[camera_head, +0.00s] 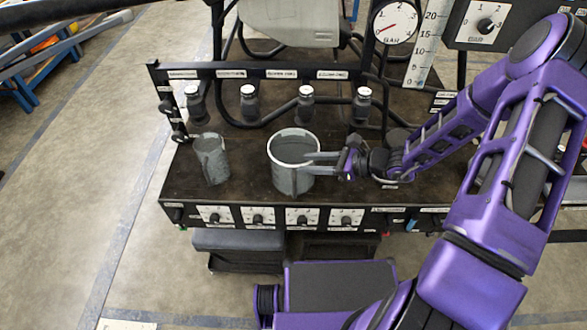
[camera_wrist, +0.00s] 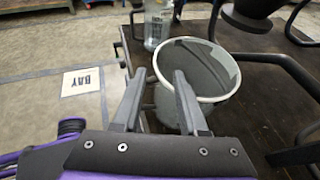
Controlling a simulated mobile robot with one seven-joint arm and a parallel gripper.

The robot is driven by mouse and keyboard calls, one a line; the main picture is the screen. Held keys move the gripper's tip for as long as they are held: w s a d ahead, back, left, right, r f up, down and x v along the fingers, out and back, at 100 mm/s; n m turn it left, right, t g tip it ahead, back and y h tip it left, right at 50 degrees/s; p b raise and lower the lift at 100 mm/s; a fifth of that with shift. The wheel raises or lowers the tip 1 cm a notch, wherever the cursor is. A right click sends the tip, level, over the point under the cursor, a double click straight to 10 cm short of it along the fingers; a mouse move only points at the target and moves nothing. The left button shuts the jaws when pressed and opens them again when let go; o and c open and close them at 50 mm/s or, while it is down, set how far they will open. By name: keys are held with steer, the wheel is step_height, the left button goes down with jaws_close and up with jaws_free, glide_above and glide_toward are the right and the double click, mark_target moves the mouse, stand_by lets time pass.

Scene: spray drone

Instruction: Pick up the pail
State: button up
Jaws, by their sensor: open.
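The pail (camera_head: 291,178) is a grey, round, open-topped container with a pale rim, standing upright on the dark bench top. It also shows in the wrist view (camera_wrist: 168,104), just beyond my fingers, and looks empty. My gripper (camera_head: 312,162) reaches in from the right with its fingers apart. In the wrist view my gripper (camera_wrist: 160,88) has its two fingers open, one at the left of the pail's near side and one overlapping its near wall. I cannot tell whether either finger touches it.
A clear measuring jug (camera_head: 211,158) stands left of the pail. Several dark bottles with white caps (camera_head: 248,98) hang along a rack behind. A pressure gauge (camera_head: 396,22) and a level scale (camera_head: 424,45) stand at the back right. Labelled dials (camera_head: 302,217) line the bench front.

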mark_target(285, 163)
steer(key=x, duration=0.8)
steer(key=shift+b, duration=0.3)
jaws_close()
stand_by(1.1)
